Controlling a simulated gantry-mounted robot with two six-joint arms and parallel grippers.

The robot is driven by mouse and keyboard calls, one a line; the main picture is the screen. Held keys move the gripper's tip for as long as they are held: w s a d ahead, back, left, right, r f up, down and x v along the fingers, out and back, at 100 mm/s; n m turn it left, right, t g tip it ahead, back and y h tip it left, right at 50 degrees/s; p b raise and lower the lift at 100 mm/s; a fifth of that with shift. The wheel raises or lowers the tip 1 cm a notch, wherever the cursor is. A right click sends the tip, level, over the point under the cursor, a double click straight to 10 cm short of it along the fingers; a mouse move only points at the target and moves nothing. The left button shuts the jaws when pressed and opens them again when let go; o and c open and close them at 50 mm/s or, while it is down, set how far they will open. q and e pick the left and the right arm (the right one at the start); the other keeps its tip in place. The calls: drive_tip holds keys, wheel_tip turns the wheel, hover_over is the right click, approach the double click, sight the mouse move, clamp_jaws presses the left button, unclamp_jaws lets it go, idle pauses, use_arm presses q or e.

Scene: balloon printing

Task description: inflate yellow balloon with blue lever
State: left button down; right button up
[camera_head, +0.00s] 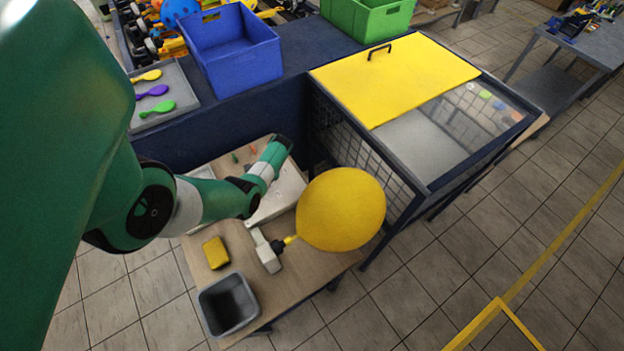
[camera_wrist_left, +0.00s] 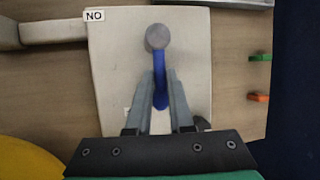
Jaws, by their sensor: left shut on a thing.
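Part of the balloon (camera_wrist_left: 25,160) also shows at the lower left of the left wrist view. The blue lever (camera_wrist_left: 160,65) with a grey round knob stands over a white panel (camera_wrist_left: 120,70). My left gripper (camera_wrist_left: 160,78) is shut on the blue lever, with one finger on each side. In the head view my left arm hides the lever and my fingertips. My right gripper is not in view.
A yellow sponge-like block (camera_head: 215,252) and a grey bin (camera_head: 229,304) are at the table's front left. A tray (camera_head: 180,85) holds yellow, purple and green uninflated balloons beside a blue crate (camera_head: 232,50). A cage with a yellow lid (camera_head: 395,78) stands behind the inflated balloon.

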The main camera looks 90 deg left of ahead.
use_arm(q)
drive_tip(key=c, duration=0.8)
unclamp_jaws()
drive_tip(key=p+v, duration=0.2)
drive_tip(key=v, duration=0.9)
drive_tip(key=shift+w+r, duration=0.1)
drive_tip(key=shift+r, duration=0.15)
